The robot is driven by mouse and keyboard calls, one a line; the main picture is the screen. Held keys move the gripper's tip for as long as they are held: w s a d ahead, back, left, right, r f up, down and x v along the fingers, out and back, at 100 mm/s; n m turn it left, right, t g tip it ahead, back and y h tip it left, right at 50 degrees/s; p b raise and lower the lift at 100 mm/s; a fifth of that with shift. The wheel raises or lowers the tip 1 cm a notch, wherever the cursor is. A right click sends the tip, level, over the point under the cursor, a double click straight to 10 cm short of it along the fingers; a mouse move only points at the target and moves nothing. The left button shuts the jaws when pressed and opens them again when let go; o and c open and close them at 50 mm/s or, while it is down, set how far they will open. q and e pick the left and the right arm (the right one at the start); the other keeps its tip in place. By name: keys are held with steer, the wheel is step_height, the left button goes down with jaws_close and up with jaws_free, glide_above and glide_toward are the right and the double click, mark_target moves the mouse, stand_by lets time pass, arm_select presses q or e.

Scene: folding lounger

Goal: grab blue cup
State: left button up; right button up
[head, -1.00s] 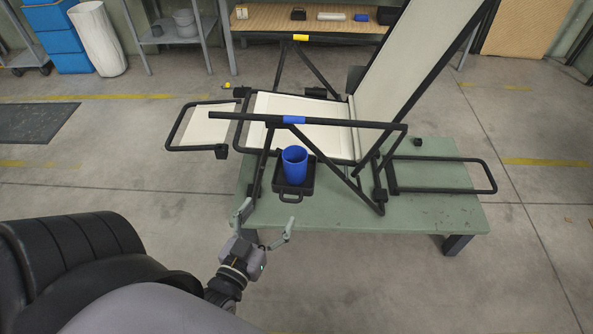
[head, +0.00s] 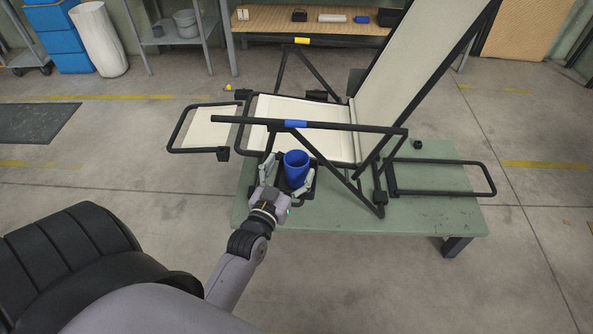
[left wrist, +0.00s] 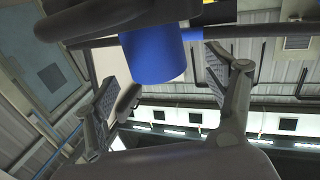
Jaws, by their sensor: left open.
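The blue cup (head: 296,168) stands upright in a small black tray (head: 309,193) at the near side of the lounger. In the head view my left gripper (head: 285,180) is open at the near side of the cup, with one finger to its left and the other at its near right. In the left wrist view the cup (left wrist: 155,54) shows between the two open fingers (left wrist: 165,95), toward the top of the picture. I cannot tell whether either finger touches it. My right gripper is not in view.
The folding lounger (head: 342,127) stands on a green table (head: 440,212). Its black armrest bar with a blue band (head: 295,124) runs just behind and above the cup. A wooden-topped bench (head: 340,27) is at the back. The floor in front is clear.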

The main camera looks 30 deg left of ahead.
mark_target(301, 151)
arm_select(q)
steer(key=x, duration=0.4)
steer(key=shift+d+r, duration=0.1)
steer(key=shift+c, duration=0.3)
steer(key=c, duration=1.2)
